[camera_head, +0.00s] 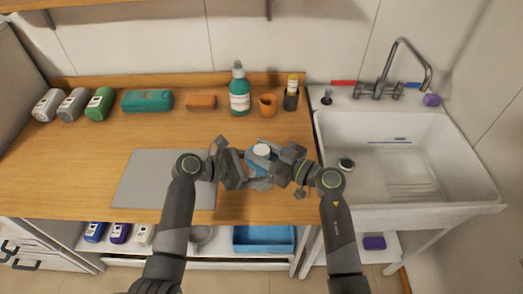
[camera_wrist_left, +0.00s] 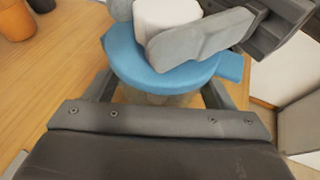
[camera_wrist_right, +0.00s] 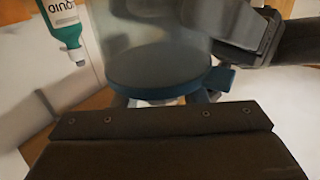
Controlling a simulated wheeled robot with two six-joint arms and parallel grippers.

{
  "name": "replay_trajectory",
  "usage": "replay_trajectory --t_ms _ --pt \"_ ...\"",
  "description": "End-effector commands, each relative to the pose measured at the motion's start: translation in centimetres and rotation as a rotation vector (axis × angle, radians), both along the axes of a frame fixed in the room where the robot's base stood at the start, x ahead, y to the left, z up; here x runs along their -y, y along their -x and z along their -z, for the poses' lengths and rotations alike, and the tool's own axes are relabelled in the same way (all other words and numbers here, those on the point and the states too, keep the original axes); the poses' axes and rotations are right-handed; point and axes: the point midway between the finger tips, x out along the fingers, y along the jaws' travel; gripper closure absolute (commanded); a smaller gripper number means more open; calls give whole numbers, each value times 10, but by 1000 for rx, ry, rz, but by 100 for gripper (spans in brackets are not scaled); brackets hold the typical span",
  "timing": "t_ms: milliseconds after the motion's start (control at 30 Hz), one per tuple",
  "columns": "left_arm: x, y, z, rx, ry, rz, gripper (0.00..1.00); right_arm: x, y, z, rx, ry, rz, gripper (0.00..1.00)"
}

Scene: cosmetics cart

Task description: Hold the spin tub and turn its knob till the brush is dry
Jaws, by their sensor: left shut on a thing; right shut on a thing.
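The spin tub has a blue lid (camera_head: 266,156) and a white knob (camera_head: 262,150) on top, and stands upright near the counter's front edge. The lid (camera_wrist_left: 165,72) and knob (camera_wrist_left: 165,15) show close in the left wrist view. My left gripper (camera_head: 246,170) is shut on the tub's body, below the lid. My right gripper (camera_head: 277,160) is shut on the knob, with its grey fingers on either side of it. The right wrist view shows the clear tub body (camera_wrist_right: 155,30) and blue lid (camera_wrist_right: 158,70) upside down. I cannot make out a brush inside.
A grey mat (camera_head: 140,180) lies left. The sink (camera_head: 400,165) is right. A blue tray (camera_head: 264,240) sits below.

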Motion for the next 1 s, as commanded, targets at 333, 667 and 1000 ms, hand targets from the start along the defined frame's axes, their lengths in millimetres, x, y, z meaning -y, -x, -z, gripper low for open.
replay_trajectory --t_ms 333,667,1000 --pt "1 1 -1 0 5 4 55 0 0 2 -3 3 2 48" --pt "1 0 -1 2 3 1 55 1 0 1 -1 1 0 39" --pt "0 0 -1 2 2 0 55 41 25 2 -2 6 2 39"
